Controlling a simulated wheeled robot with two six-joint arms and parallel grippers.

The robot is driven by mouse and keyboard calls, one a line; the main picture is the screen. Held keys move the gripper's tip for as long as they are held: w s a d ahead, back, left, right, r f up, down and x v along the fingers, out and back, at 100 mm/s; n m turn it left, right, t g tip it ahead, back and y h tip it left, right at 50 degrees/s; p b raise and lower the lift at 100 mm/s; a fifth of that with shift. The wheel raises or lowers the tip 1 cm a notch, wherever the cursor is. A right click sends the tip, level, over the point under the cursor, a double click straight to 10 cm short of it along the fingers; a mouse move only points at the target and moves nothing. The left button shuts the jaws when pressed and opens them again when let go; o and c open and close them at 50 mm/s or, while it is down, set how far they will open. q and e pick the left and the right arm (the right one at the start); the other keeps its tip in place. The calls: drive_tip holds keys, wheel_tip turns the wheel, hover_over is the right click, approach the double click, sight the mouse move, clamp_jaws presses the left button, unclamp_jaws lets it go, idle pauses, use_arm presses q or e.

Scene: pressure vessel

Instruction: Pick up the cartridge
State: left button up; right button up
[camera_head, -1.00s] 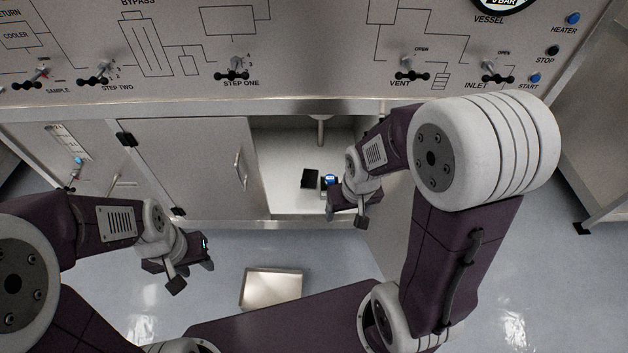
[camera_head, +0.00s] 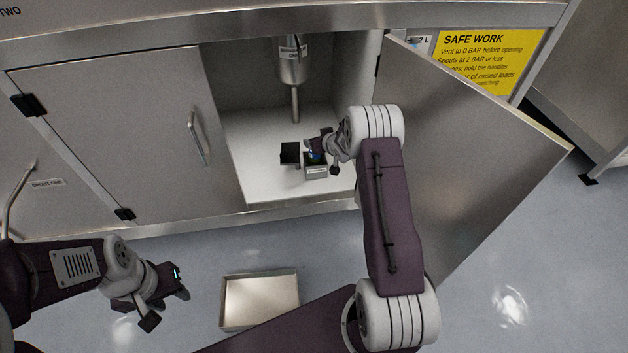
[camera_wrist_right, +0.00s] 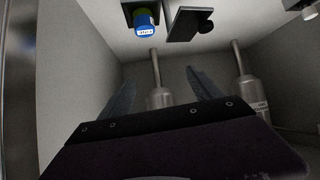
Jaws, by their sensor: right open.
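The cartridge is a small blue-topped cylinder (camera_wrist_right: 145,22) with a white label in the right wrist view, set in a dark holder. In the head view only a bit of its blue (camera_head: 313,154) shows, just below my right gripper (camera_head: 317,144). The grey holder block (camera_head: 316,171) stands on the white cabinet floor. In the right wrist view my right gripper (camera_wrist_right: 160,90) is open with nothing between its fingers; the cartridge lies beyond the fingertips. My left gripper (camera_head: 178,283) hangs outside the cabinet at lower left; its jaw gap is not clear.
A black plate-like part (camera_head: 290,153) sits left of the holder. A steel cylinder with a thin rod (camera_head: 291,65) hangs at the cabinet's back. The open door (camera_head: 465,150) flanks my right arm; the left door (camera_head: 115,135) is shut. A metal tray (camera_head: 260,300) lies on the floor.

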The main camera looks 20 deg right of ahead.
sight(315, 160)
drive_tip(key=w+d+f+t+b, duration=0.1)
drive_tip(key=w+f+b, duration=0.1)
drive_tip(key=f, duration=0.3)
drive_tip(key=w+d+f+t+b, duration=0.1)
drive_tip(key=w+f+b, duration=0.1)
drive_tip(key=f+b, duration=0.3)
drive_tip(key=w+d+f+y+b, duration=0.1)
drive_tip(key=w+f+b, duration=0.2)
drive_tip(key=f, duration=0.2)
drive_tip(key=shift+w+d+f+n+t, duration=0.1)
drive_tip(key=shift+d+f+n+t, duration=0.1)
drive_tip(key=shift+d+n+t, duration=0.15)
drive_tip(key=b+x, duration=0.4)
drive_tip(key=b, duration=0.1)
drive_tip(key=shift+f, duration=0.3)
drive_tip(key=shift+w+r+b, duration=0.1)
drive_tip(key=shift+w+b, duration=0.45)
drive_tip(key=shift+b, duration=0.2)
use_arm(q)
wheel_tip(315, 160, down, 20)
drive_tip(key=shift+f, duration=0.15)
use_arm(e)
drive_tip(key=shift+r, duration=0.1)
clamp_jaws()
